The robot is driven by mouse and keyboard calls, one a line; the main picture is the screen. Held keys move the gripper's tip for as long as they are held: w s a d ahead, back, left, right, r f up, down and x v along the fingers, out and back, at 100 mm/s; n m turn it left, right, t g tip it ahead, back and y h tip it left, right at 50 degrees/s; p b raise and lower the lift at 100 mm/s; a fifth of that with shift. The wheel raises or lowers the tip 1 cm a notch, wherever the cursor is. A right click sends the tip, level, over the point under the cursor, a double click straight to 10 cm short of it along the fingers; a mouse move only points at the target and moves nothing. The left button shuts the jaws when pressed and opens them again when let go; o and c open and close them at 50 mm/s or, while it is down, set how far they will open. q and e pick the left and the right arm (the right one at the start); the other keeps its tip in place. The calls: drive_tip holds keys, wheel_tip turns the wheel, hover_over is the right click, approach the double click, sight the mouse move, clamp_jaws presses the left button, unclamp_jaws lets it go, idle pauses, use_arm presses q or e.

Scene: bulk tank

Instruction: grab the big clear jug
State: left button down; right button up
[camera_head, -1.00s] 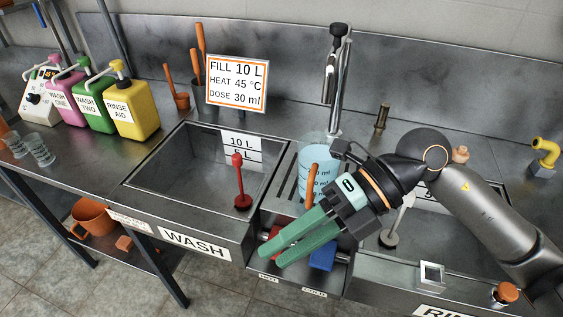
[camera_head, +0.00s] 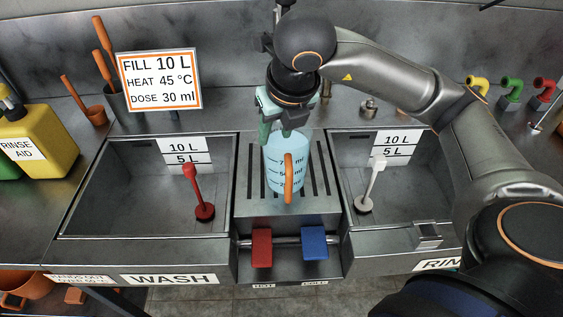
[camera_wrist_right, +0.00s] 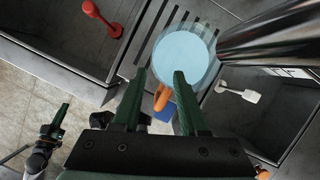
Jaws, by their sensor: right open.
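The big clear jug (camera_head: 276,158) stands upright on the slotted drainer between the two sinks. It looks pale blue, with level marks and an orange handle (camera_head: 289,180) facing me. My right gripper (camera_head: 277,135) points down at the jug's rim, with green fingers open. In the right wrist view the jug's round top (camera_wrist_right: 184,54) lies just beyond the open fingertips (camera_wrist_right: 160,78), with the handle between the fingers lower down. Contact cannot be told. My left gripper (camera_wrist_right: 55,122) shows small at the lower left of the right wrist view; its jaw state is unclear.
A red plunger (camera_head: 198,190) stands in the wash sink (camera_head: 120,205) and a white one (camera_head: 370,185) in the right sink. Red (camera_head: 262,247) and blue (camera_head: 314,243) pedals sit below the drainer. The tap pipe (camera_wrist_right: 270,35) is close to the jug.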

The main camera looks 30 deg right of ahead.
sight(264, 152)
drive_tip(key=x, duration=0.8)
drive_tip(key=shift+w+a+f+p, duration=0.1)
drive_tip(key=shift+w+a+p, duration=0.25)
clamp_jaws()
idle(1.0)
